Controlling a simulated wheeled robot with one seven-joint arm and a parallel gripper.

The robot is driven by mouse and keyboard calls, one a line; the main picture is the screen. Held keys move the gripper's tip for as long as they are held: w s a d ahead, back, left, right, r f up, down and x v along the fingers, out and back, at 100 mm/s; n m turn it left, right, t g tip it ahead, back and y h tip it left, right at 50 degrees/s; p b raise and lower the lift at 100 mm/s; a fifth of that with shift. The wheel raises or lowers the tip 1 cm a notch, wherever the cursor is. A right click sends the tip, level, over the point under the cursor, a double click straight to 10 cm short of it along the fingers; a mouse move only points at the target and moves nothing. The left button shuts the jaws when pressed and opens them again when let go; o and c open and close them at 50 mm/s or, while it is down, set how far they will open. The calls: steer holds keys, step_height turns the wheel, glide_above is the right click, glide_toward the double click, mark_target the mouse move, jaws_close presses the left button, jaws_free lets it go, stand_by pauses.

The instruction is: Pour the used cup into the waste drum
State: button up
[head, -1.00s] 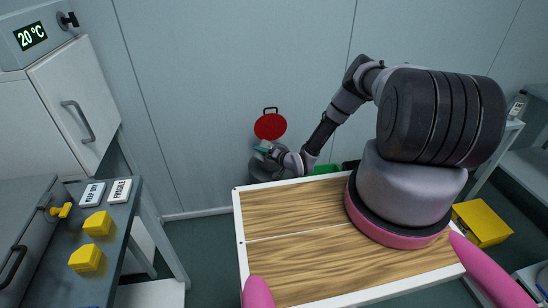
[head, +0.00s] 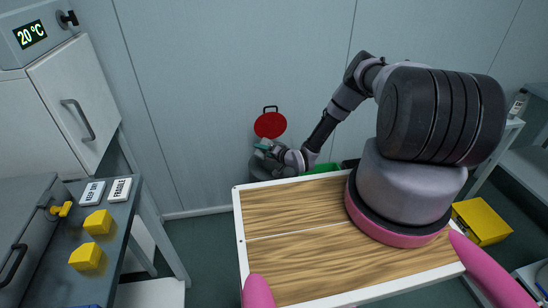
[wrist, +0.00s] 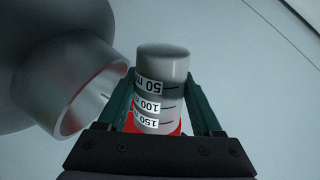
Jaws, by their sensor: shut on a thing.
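My gripper (head: 262,147) is at the far side, over the grey waste drum (head: 257,172) by the wall. Its green jaws (wrist: 167,95) are shut on a pale used cup (wrist: 163,62) with 50, 100 and 150 marks, printed upside down in the wrist view. Red shows at the cup's lower end; I cannot tell whether it is in the cup or behind it. A round open grey mouth (wrist: 97,88) with a reddish inside is left of the cup, apart from it in the picture. In the head view the cup is too small to make out.
A red round lid (head: 270,124) stands up behind the drum. A green bin (head: 322,169) is right of it. A wooden-topped tray (head: 290,213) lies in front. A side bench at left holds yellow blocks (head: 98,223). A yellow box (head: 482,222) is at right.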

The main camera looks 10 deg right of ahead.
steer(key=shift+w+f+m+p, duration=0.1)
steer(key=shift+f+m+p, duration=0.2)
steer(key=shift+m+p, duration=0.5)
stand_by(1.0)
steer(key=shift+w+d+r+m+g+y+p, duration=0.25)
steer(key=shift+w+d+p, duration=0.1)
steer(key=shift+p, duration=0.15)
steer(key=shift+w+d+r+m+g+y+p, duration=0.15)
steer(key=shift+w+d+g+p, duration=0.15)
steer(key=shift+p, duration=0.2)
stand_by(1.0)
steer(key=shift+w+d+f+m+g, duration=0.1)
steer(key=shift+d+f+m+g, duration=0.15)
steer(key=shift+f+m, duration=0.3)
stand_by(1.1)
